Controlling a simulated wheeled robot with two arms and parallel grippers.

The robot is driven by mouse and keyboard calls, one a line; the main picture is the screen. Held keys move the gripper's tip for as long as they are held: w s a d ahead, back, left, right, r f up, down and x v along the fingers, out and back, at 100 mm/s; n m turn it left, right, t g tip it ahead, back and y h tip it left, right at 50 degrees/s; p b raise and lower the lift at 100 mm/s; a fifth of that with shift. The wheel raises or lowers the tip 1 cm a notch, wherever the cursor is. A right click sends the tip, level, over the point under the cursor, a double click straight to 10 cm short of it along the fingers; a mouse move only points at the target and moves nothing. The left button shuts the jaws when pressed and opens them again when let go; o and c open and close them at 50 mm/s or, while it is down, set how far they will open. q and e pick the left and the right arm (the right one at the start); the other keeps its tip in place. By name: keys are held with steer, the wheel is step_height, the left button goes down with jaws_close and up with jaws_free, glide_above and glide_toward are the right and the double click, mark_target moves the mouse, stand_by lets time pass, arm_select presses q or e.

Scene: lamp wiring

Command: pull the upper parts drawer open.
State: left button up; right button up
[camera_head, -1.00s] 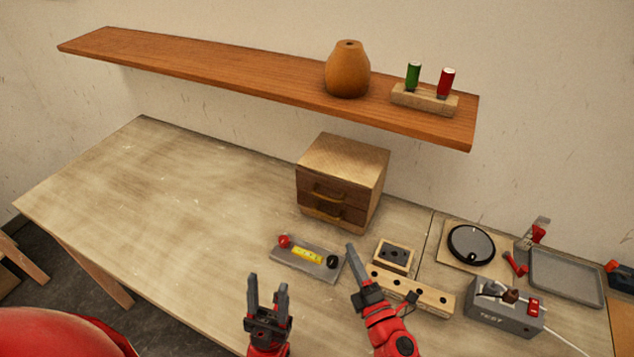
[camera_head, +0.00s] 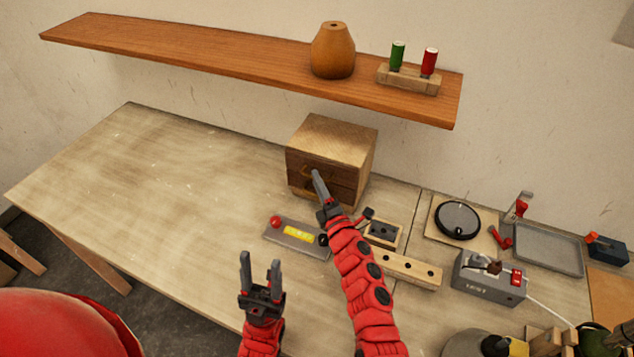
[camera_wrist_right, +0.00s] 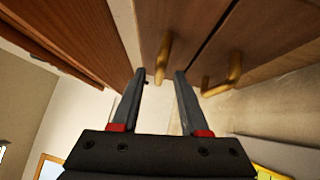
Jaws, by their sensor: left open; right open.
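The small wooden drawer cabinet (camera_head: 335,131) stands at the back of the bench with two drawers, both shut. In the right wrist view the upper drawer's brass handle (camera_wrist_right: 163,57) lies ahead between my right fingertips, nearer the left one. The lower drawer's handle (camera_wrist_right: 226,78) is to the right of the fingers. My right gripper (camera_head: 317,174) is open and empty at the cabinet front, partly hiding the handles in the head view. I cannot tell whether a finger touches the handle. My left gripper (camera_head: 262,264) is open and empty above the bench's front part.
A grey tray (camera_head: 284,237) with a red knob and yellow item lies before the cabinet. Wooden blocks with holes (camera_head: 408,268), a grey test box (camera_head: 487,279) and a round black disc (camera_head: 457,219) stand right. A shelf (camera_head: 220,61) hangs above. The bench's left side is clear.

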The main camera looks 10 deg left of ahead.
steer(key=shift+w+a, duration=0.25)
steer(key=shift+w, duration=0.1)
steer(key=shift+r, duration=0.1)
jaws_close()
stand_by(1.2)
